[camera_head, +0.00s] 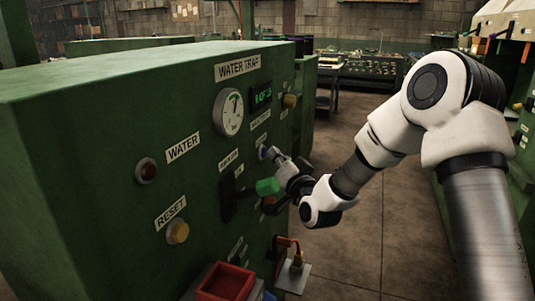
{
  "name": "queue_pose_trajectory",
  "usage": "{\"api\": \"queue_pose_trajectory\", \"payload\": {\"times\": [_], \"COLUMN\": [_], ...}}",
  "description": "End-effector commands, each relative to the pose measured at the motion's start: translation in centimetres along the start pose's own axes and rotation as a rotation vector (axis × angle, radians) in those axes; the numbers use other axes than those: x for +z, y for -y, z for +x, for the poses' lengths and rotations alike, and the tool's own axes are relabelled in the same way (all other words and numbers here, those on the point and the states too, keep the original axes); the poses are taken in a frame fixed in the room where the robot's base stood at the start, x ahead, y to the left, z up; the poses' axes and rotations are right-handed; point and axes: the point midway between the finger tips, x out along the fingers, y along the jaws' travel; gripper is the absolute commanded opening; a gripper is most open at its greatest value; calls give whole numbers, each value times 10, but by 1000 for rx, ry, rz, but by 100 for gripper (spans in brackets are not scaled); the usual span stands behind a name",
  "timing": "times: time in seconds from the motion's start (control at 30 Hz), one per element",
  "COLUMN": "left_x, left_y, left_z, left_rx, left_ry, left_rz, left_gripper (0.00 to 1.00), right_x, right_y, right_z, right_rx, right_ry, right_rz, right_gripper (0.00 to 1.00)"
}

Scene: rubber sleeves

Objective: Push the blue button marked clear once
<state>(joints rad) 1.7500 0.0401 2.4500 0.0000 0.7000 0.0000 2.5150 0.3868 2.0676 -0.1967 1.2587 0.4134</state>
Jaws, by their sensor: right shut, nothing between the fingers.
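A small pale-blue button (262,152) sits on the front of the green machine (110,150), below a small label that is too small to read surely. I cannot read the word clear anywhere. My right gripper (271,154) is shut and empty, with its tip right at the blue button and covering part of it. I cannot tell whether the tip touches the button. My left gripper is not in view.
A green-handled lever (267,186) lies just below my right gripper. A red bin (225,284) stands low in front. The floor (360,240) is clear.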

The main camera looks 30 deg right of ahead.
Motion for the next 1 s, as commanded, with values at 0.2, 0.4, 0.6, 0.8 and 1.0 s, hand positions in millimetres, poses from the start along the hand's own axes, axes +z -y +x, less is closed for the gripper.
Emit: {"api": "queue_pose_trajectory", "payload": {"times": [0.2,0.4,0.6,0.8,1.0], "left_x": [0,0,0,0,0], "left_y": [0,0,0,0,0], "left_z": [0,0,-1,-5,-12], "left_rx": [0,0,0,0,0], "left_ry": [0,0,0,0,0], "left_rz": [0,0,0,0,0], "left_gripper": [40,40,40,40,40], "right_x": [-6,-7,-9,-19,-30], "right_y": [-6,-7,-8,-17,-27], "right_z": [-8,-10,-11,-23,-37], "right_rx": [1,0,1,3,3], "right_ry": [0,0,-1,-2,-2], "right_rz": [2,0,1,4,4], "right_gripper": [0,0,0,0,0]}}
